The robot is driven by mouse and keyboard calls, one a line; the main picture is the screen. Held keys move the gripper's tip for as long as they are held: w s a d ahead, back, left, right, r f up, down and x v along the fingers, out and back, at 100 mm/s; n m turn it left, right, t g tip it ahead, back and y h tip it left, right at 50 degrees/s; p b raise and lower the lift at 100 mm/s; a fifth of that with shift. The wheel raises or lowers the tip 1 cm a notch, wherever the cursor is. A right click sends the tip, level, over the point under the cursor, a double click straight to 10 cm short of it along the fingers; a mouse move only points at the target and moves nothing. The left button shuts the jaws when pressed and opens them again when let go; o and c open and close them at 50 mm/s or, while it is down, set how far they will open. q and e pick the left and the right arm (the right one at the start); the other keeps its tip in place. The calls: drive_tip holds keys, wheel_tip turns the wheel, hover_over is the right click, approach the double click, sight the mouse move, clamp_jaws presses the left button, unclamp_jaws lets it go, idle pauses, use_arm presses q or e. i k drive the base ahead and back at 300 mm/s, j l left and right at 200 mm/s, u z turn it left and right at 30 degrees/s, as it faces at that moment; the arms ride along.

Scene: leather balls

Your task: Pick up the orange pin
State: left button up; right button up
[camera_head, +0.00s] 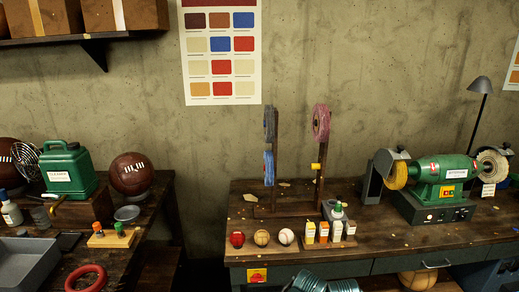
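The orange pin (97,228) stands upright in a small light wooden block (110,239) on the left bench. A green pin (119,228) stands in the same block, just to its right. Neither of my grippers shows in the head view.
Around the block on the left bench (150,205) are a grey bowl (127,213), a red ring (85,279), a grey tray (27,265), a green jug (68,171) and a brown ball (131,174). A gap separates it from the right bench, which holds a green grinder (440,180).

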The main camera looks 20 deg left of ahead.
sight(96, 226)
drive_tip(key=i+j+u, duration=0.1)
drive_tip(key=i+u, duration=0.15)
drive_tip(key=u, duration=0.2)
drive_tip(key=i+u, duration=0.25)
drive_tip(key=u, duration=0.25)
drive_tip(key=i+u, duration=0.25)
drive_tip(key=u, duration=0.2)
drive_tip(key=i+l+u, duration=0.2)
drive_tip(key=u, duration=0.25)
